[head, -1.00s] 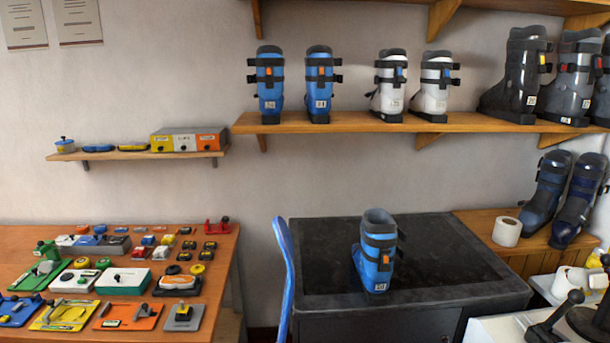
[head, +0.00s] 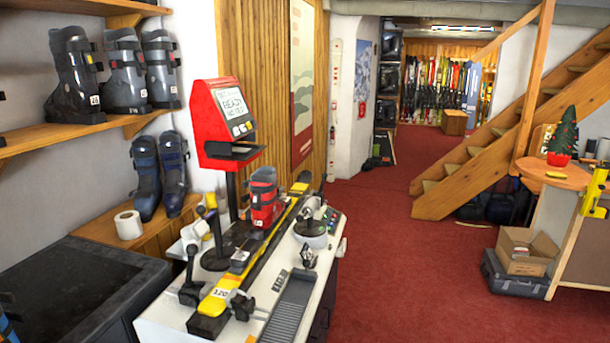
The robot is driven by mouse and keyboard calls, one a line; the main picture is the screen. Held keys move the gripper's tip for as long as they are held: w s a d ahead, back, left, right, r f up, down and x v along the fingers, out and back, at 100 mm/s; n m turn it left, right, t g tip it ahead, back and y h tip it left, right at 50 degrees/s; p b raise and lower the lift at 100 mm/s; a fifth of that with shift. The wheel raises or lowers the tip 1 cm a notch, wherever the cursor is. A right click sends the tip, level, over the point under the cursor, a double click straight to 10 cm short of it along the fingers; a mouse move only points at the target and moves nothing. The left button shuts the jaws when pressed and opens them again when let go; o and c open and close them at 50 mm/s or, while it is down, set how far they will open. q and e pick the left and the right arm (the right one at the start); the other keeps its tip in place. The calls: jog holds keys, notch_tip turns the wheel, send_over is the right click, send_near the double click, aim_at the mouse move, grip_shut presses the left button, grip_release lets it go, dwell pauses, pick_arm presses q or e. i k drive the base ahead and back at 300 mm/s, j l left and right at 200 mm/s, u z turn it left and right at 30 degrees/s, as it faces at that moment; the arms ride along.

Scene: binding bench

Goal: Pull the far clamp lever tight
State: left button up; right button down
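A white bench (head: 165,322) in the lower middle of the head view carries a long yellow-and-black ski (head: 222,291) running away from me. A red boot (head: 262,198) stands upright over the ski. Dark clamp parts with a black-knobbed lever (head: 192,250) stand left of the ski's near end, and another dark clamp part (head: 243,305) stands right of it. The ski's far end (head: 300,187) is small and partly behind the boot; I cannot make out the far clamp lever or its position. Neither of my grippers is in view.
A round grey device (head: 312,232) and a ribbed grey strip (head: 290,306) lie right of the ski. A dark-topped cabinet (head: 60,285) stands left.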

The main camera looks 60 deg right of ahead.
aim_at(324, 175)
jog(key=l+z, duration=0.45)
jog(key=l, duration=0.15)
jog(key=i+l+z, duration=0.1)
jog(key=l+z, duration=0.3)
jog(key=l, duration=0.15)
jog(key=i+l, duration=0.1)
jog(key=l, duration=0.4)
jog(key=i+l+z, duration=0.1)
jog(key=l, duration=0.4)
jog(key=i+l, duration=0.15)
jog(key=l, duration=0.3)
jog(key=i+l+z, duration=0.1)
jog(key=l, duration=0.4)
jog(key=i+l, duration=0.15)
jog(key=l, duration=0.3)
jog(key=i+l, duration=0.15)
jog(key=l, duration=0.35)
jog(key=i+l+z, duration=0.1)
jog(key=l, duration=0.35)
jog(key=i+l, duration=0.2)
jog(key=l, duration=0.25)
jog(key=z, duration=0.05)
